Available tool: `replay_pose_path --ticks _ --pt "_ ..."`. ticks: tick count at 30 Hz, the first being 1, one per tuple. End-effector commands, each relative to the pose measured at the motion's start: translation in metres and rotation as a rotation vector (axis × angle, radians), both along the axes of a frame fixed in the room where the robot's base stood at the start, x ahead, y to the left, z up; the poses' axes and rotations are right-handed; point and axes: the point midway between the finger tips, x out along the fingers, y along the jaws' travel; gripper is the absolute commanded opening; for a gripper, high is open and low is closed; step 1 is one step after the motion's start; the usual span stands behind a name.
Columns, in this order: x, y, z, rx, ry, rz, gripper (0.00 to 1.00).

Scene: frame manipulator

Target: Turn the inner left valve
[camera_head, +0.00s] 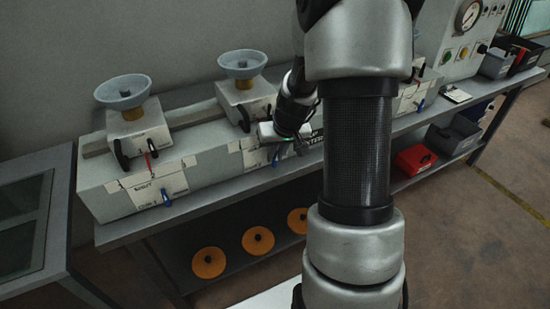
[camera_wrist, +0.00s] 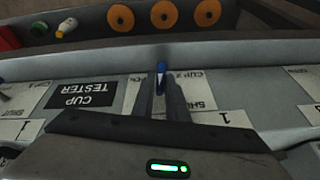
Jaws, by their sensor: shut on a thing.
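The inner left valve has a blue handle (camera_head: 276,157) on the front of the grey bench unit, below the second cup stand. In the wrist view the blue handle (camera_wrist: 161,68) sits between the two fingers of my gripper (camera_wrist: 164,82), beside upside-down labels reading CUP 2 and SHUT. My gripper (camera_head: 291,140) is shut on the handle, seen from above in the head view. The fingers hide part of the handle. The outer left valve's blue handle (camera_head: 166,197) stands free further left.
Two grey cups (camera_head: 123,91) stand on blocks above the unit. A black CUP TESTER label (camera_wrist: 84,95) lies beside the handle. Orange discs (camera_head: 258,240) rest on the shelf below. A red bin (camera_head: 414,160) and another blue handle (camera_head: 419,106) are to the right.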

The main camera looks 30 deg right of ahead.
Motion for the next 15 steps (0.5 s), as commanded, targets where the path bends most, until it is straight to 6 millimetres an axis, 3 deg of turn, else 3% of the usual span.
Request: replay_pose_path --ticks 3,15 --pt "0.0006 -0.0054 -0.0083 0.074 -0.003 -0.007 0.00" --pt "0.0007 -0.0121 -0.0073 0.440 0.012 -0.004 0.00"
